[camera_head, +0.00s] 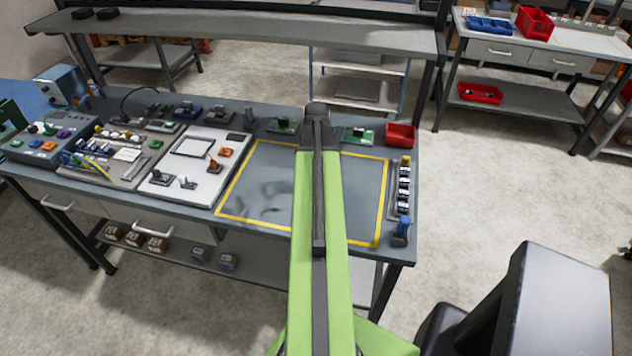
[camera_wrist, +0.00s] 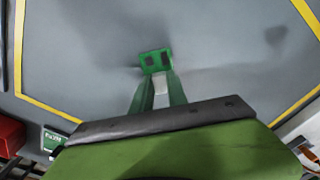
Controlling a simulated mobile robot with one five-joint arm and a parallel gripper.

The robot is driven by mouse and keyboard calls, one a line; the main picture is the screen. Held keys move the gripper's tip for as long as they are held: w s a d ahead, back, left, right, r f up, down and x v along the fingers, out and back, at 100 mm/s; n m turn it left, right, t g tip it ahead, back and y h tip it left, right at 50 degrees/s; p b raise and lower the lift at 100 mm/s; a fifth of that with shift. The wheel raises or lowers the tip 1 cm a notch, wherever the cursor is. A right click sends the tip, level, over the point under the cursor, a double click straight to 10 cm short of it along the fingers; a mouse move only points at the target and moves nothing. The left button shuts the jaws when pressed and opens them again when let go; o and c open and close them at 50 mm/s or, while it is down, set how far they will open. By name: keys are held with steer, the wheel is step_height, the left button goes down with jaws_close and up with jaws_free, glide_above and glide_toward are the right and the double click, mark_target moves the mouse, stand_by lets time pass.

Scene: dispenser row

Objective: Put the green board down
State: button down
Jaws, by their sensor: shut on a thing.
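A small green board (camera_wrist: 155,61) with dark parts on it is held at the tips of my gripper (camera_wrist: 157,80) in the wrist view. The two green fingers are shut on it. Behind the board lies the grey bench top inside a yellow-outlined area (camera_head: 262,180); that outline also shows in the wrist view (camera_wrist: 48,106). I cannot tell how high the board is above the surface. In the head view my green arm hides the gripper and the held board. Other green boards stand along the back of the bench, one left (camera_head: 284,126) and one right (camera_head: 358,134) of my arm.
A red bin (camera_head: 401,135) stands at the back right corner. A strip of small parts (camera_head: 402,190) and a blue item (camera_head: 401,231) line the right edge. A white panel (camera_head: 187,168) with clamps lies left of the outline. The outlined area's visible part looks clear.

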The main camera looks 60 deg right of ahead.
step_height(320, 180, up, 5)
steer(key=p, duration=0.4)
steer(key=shift+f+p, duration=0.2)
steer(key=shift+p, duration=0.1)
steer(key=s+d+r+p, duration=0.1)
steer(key=d+r+p, duration=0.1)
steer(key=d, duration=0.3)
steer(key=s+d+r+p, duration=0.2)
steer(key=d, duration=0.4)
steer(key=shift+d+r+p, duration=0.2)
steer(key=shift+r+p, duration=0.1)
steer(key=shift+p, duration=0.05)
